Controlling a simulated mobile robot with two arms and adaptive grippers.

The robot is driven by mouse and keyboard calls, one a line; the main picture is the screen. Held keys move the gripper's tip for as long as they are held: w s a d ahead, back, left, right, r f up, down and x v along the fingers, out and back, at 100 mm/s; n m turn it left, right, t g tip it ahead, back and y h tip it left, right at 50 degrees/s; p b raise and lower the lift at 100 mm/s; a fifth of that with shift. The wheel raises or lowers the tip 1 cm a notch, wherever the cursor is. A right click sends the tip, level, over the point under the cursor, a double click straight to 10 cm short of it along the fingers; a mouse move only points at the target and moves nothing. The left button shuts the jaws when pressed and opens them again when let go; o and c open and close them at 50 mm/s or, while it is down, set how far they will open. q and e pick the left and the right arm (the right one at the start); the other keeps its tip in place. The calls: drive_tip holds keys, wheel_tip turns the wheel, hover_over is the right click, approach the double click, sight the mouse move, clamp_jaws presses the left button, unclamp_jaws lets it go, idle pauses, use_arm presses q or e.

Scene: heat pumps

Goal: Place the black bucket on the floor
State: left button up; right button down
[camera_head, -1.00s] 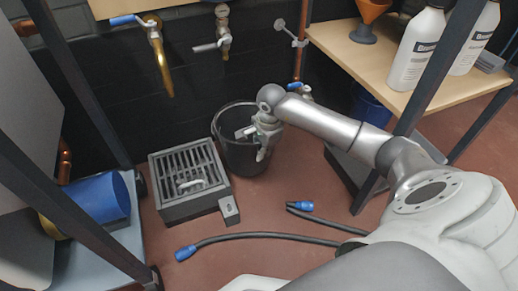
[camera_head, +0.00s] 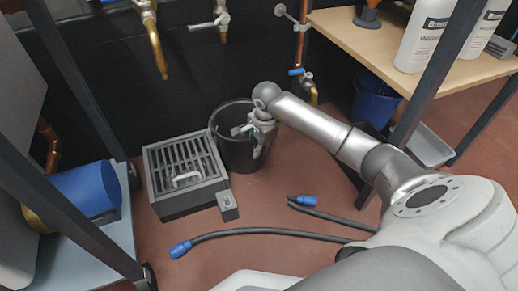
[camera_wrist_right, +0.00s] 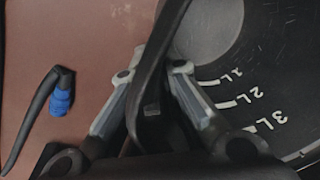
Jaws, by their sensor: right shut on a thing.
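The black bucket (camera_head: 238,158) is upright just right of the grated floor box in the head view. I cannot tell whether its base touches the floor. My right gripper (camera_head: 257,140) is at the bucket's right front side. In the right wrist view, its two fingers (camera_wrist_right: 165,72) are shut on a black strip of the bucket, its rim or handle. The bucket's inside (camera_wrist_right: 255,75), with white 1L, 2L and 3L marks, shows to the right. My left gripper is not in view.
The grated box (camera_head: 188,170) stands close to the bucket's left. Blue-ended hoses (camera_head: 255,233) lie on the floor in front. A wooden table (camera_head: 360,50) with white bottles (camera_head: 425,35) is at right, a blue bucket (camera_head: 375,105) beneath it. Brass taps (camera_head: 157,55) hang on the back wall.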

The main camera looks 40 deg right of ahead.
drive_tip(key=c, duration=2.1)
unclamp_jaws()
drive_tip(key=shift+f, duration=0.1)
drive_tip(key=o, duration=0.5)
drive_tip(key=r+p, duration=0.2)
drive_tip(key=r, duration=0.2)
drive_tip(key=s+r+p, duration=0.1)
drive_tip(key=r+p, duration=0.2)
drive_tip(key=r, duration=0.1)
drive_tip(key=r+p, duration=0.2)
drive_tip(key=r, duration=0.2)
drive_tip(key=shift+s+p, duration=0.4)
